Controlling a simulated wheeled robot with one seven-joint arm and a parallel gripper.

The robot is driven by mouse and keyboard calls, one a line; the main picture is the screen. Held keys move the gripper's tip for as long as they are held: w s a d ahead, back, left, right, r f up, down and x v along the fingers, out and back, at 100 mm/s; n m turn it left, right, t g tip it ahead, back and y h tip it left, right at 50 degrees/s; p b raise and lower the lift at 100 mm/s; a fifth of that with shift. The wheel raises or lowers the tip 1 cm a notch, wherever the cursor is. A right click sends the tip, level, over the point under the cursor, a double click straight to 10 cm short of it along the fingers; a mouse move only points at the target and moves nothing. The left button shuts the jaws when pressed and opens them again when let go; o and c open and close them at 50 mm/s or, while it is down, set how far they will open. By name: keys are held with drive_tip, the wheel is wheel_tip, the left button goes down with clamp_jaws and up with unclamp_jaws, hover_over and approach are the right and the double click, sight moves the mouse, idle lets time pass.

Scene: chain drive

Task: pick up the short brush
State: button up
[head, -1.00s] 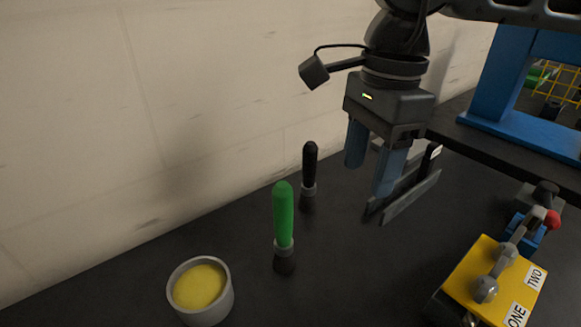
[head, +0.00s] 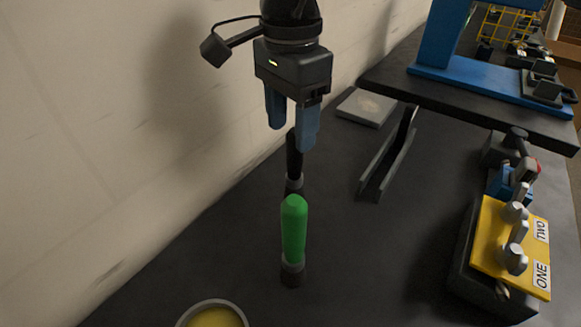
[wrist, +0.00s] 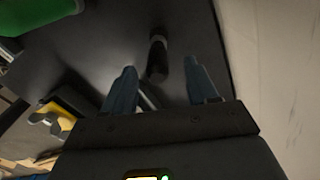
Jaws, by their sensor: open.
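Two brushes stand upright on the dark bench: a green-handled brush (head: 294,232) in front and a black-handled brush (head: 294,170) behind it. The black one looks smaller but is also farther away, so it is probably the short brush. My gripper (head: 291,138) is open, pointing down, with blue fingers at the top of the black brush. In the wrist view, the black brush (wrist: 157,60) shows between the two fingertips, with no clear contact. The green handle (wrist: 30,18) fills that view's upper left corner.
A grey cup with yellow contents (head: 213,317) stands at the front. A wall (head: 130,110) runs close along the left. A dark angled bracket (head: 388,160) and a flat grey block (head: 367,108) lie right of my gripper. A yellow lever box (head: 508,245) stands farther right.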

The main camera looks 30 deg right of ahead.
sight(292, 150)
drive_tip(key=shift+s+f+p, duration=0.15)
drive_tip(key=shift+f+p, duration=0.3)
drive_tip(key=shift+f, duration=2.1)
clamp_jaws()
